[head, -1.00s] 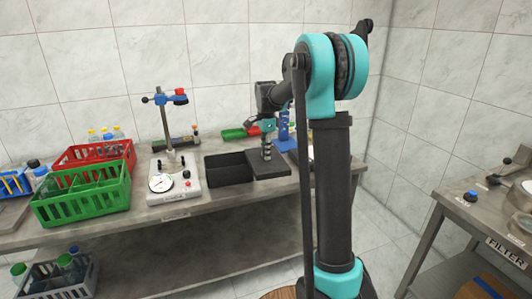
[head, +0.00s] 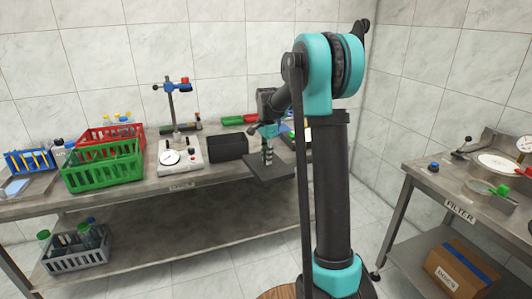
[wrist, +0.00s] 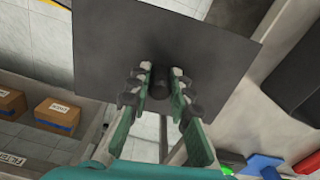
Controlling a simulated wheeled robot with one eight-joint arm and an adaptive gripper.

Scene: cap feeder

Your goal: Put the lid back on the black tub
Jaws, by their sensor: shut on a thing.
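The lid (head: 262,172) is a flat dark square plate with a knob in its middle. My gripper (head: 267,158) is shut on the knob (wrist: 160,86) and holds the lid roughly level. The lid is off the tub and reaches out past the bench's front edge, with floor showing below it in the wrist view. The black tub (head: 228,147) stands open on the bench, left of and behind the lid. A dark box shape at the right of the wrist view (wrist: 298,78) seems to be the tub.
The grey bench (head: 130,197) carries a white gauge stand (head: 181,156) left of the tub, and green (head: 103,172) and red crates farther left. A second steel bench (head: 425,180) stands at the right. Boxes (wrist: 57,115) lie below in the wrist view.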

